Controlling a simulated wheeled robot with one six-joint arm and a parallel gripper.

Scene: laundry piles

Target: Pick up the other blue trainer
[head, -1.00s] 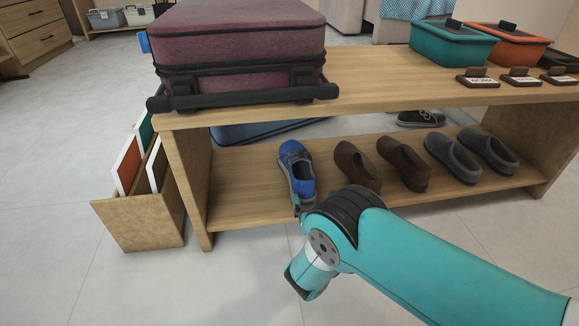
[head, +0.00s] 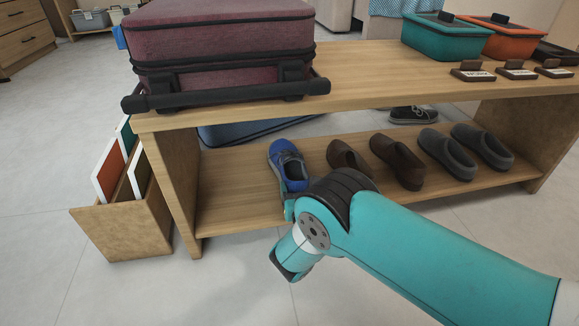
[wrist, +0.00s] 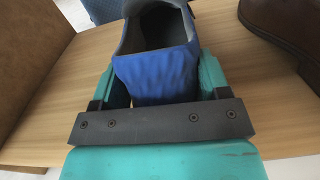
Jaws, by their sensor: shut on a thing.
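One blue trainer (head: 288,163) with a grey opening is at the left end of the bench's lower shelf, toe pointing to the back. My gripper (wrist: 158,80) is shut on its heel end, with one teal finger on each side of the blue heel (wrist: 158,73) in the wrist view. In the head view my arm's wrist hides most of the gripper and the near end of the shoe. I cannot tell whether the sole is on the shelf or just above it. No second blue trainer shows.
Brown shoes (head: 397,162) and grey shoes (head: 446,154) stand to the right on the lower shelf (head: 235,204). The bench top (head: 365,75) is close above, carrying a maroon suitcase (head: 222,45) and lidded boxes (head: 444,40). A wooden file box (head: 125,228) stands left of the bench.

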